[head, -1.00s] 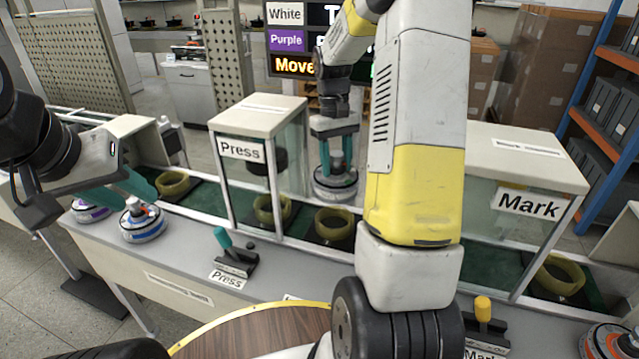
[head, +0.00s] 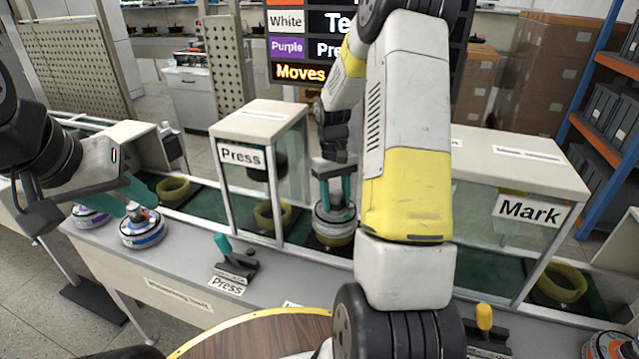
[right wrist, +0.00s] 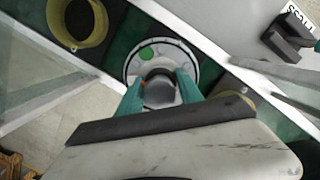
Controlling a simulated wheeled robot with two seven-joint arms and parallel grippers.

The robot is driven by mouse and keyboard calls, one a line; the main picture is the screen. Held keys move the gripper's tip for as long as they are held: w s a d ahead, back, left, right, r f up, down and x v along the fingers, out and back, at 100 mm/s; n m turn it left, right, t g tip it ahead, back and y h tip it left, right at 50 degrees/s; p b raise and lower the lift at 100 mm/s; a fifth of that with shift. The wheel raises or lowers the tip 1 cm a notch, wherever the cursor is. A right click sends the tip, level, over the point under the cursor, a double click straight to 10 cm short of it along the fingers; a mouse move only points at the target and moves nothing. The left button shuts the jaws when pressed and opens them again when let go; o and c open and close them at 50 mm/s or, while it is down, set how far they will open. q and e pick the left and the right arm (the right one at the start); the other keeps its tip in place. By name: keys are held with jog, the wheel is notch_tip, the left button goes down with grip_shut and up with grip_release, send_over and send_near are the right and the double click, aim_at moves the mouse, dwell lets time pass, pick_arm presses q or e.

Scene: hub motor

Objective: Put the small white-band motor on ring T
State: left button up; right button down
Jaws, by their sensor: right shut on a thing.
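My right gripper (head: 333,190) points down and is shut on the small motor (head: 334,217), a round grey disc with a pale band. The motor is upright at an olive ring (head: 334,241) just right of the Press booth; I cannot tell whether it rests on the ring or hovers just above. No letter on the ring is readable. In the right wrist view the motor (right wrist: 185,60) shows a green dot and hides what is below it. My left gripper (head: 130,200) has its teal fingers apart, close to a blue-band motor (head: 143,232) on the grey counter.
The glass Press booth (head: 258,165) and Mark booth (head: 525,210) flank the motor. Other olive rings (head: 173,189) (head: 559,282) stand along the green belt. A Press lever (head: 236,262) and a yellow Mark lever (head: 484,318) stand in front. A purple-band motor (head: 90,214) sits left.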

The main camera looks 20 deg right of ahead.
jog(key=c, duration=0.8)
grip_release()
jog(key=shift+f, duration=0.1)
jog(key=shift+o, duration=0.2)
jog(key=r, duration=0.4)
jog(key=w+r, duration=0.1)
jog(key=r, duration=0.6)
jog(key=shift+w+a+r, duration=0.15)
jog(key=shift+w+r, duration=0.2)
jog(key=shift+w, duration=0.05)
jog(key=s+a+r+t+y, duration=0.1)
jog(key=s+a+r+t, duration=0.3)
jog(key=s, duration=0.7)
jog(key=s+a+r+m+t+y, duration=0.1)
jog(key=s+a+r+t, duration=0.3)
jog(key=s+a+r, duration=0.3)
jog(key=s+r, duration=0.1)
jog(key=s, duration=0.3)
